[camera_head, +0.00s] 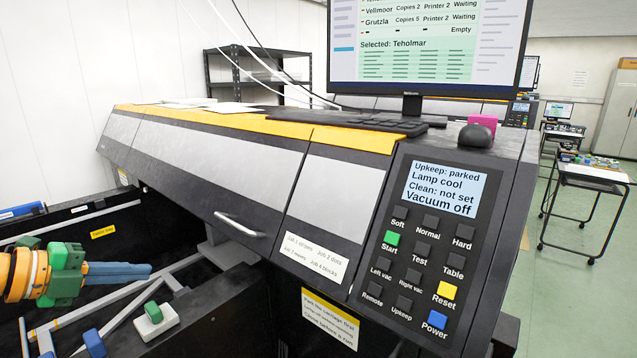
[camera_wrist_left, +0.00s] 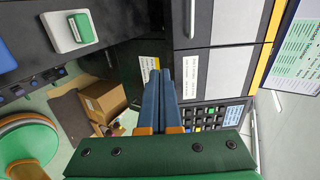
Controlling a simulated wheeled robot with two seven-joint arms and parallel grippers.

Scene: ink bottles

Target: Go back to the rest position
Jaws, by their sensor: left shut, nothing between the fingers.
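My left gripper (camera_head: 118,272) comes in from the left edge in the head view, with a green body and blue fingers. Its fingers are shut with nothing between them, and they hang over the open carriage bay of the printer (camera_head: 240,185). The fingers also show in the left wrist view (camera_wrist_left: 168,92), pointing toward the printer's front. The fingers look apart from the printer's panels. My right gripper is not in view.
A control panel (camera_head: 422,245) with several buttons and a small screen is at the right. A green switch on a white box (camera_head: 156,321) is below the gripper. A monitor (camera_head: 425,45) stands on top. A cardboard box (camera_wrist_left: 104,99) shows in the wrist view.

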